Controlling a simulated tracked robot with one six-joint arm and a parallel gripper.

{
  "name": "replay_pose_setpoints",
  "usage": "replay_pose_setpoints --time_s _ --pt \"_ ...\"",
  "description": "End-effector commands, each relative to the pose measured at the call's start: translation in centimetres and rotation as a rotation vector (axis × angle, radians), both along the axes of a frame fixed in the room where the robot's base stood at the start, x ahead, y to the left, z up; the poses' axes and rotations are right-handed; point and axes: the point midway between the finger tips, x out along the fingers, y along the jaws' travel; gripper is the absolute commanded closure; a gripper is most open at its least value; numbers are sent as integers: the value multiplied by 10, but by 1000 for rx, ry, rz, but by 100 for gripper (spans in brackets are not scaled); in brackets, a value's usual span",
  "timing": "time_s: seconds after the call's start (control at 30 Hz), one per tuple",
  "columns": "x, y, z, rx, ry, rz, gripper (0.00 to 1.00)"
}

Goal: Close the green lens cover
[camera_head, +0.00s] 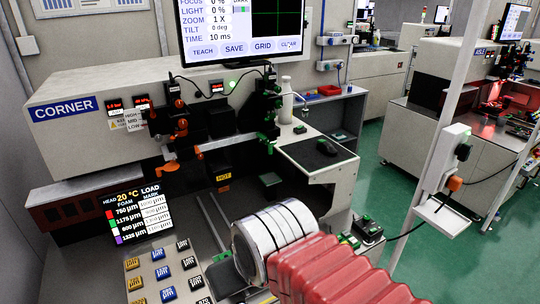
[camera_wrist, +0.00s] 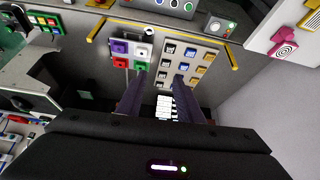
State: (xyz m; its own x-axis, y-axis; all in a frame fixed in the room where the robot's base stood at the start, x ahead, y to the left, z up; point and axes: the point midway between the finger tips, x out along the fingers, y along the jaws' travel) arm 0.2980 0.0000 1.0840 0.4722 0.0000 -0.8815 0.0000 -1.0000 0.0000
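A black camera assembly with green parts (camera_head: 268,140) hangs at the right end of the CORNER machine in the head view. I cannot tell for certain which green part is the lens cover, or whether it is open. My gripper (camera_wrist: 158,82) shows in the wrist view with its two dark fingers apart and nothing visibly gripped. A white striped thing (camera_wrist: 165,106) shows between the fingers, and I cannot tell how far below them it lies. In the head view my arm is low at the front, apart from the green parts.
An orange-fitted assembly (camera_head: 168,150) hangs left of the green one. A monitor (camera_head: 252,30) is above. A readout (camera_head: 142,212) and a button panel (camera_head: 165,272) stand at front left.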

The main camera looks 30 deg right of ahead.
Motion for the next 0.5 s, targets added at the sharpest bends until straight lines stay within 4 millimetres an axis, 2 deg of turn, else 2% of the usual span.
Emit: replay_pose_setpoints --time_s 0.33,0.5 --pt "4 -1 1 -1 -6 -5 67" --pt "32 -8 2 -6 -50 -26 67"
